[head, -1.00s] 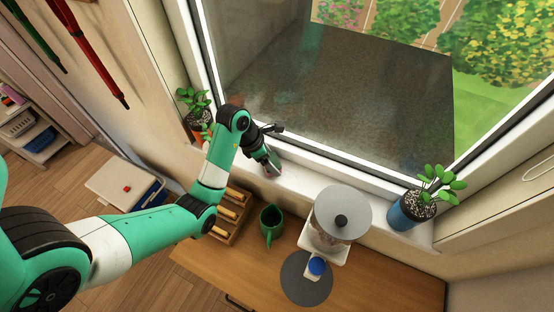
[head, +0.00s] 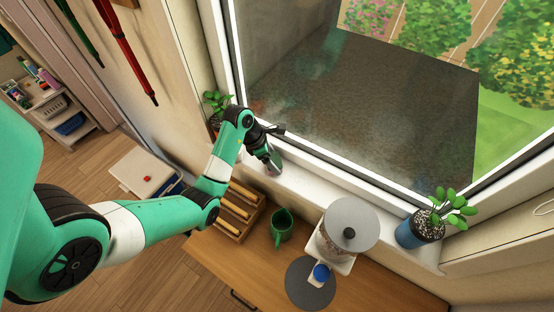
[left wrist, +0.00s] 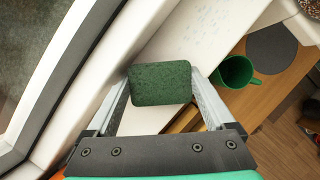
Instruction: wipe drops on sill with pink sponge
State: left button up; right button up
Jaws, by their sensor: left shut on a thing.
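My left gripper (head: 272,166) is over the left part of the white window sill (head: 310,192). In the left wrist view it is shut on the sponge (left wrist: 160,83), whose dark green face shows between the two fingers. A little pink seems to show at the fingertips in the head view. Whether the sponge touches the sill is hard to tell. Small faint drops (left wrist: 203,28) show on the sill (left wrist: 185,45) in the left wrist view, beyond the sponge. My right gripper is not in view.
A potted plant (head: 217,105) stands at the sill's left end and a blue-potted one (head: 420,228) at its right. Below the sill, the wooden counter holds a wooden rack (head: 238,210), a green mug (head: 282,226), and a lidded container (head: 350,222). Window glass borders the sill.

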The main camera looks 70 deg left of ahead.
pick_arm(q)
jog(key=shift+s+a+p, duration=0.45)
jog(key=shift+s+a, duration=0.35)
jog(key=shift+a, duration=0.05)
jog(key=shift+s+a, duration=0.15)
jog(key=shift+a, duration=0.05)
jog(key=shift+s+a+p, duration=0.35)
jog(key=shift+a, duration=0.15)
jog(key=shift+s+a, duration=0.5)
jog(key=shift+a, duration=0.1)
jog(key=shift+s+a+f, duration=0.1)
jog(key=shift+f, duration=0.1)
notch_tip(320, 180, up, 6)
jog(key=p, duration=0.8)
jog(key=shift+r, duration=0.15)
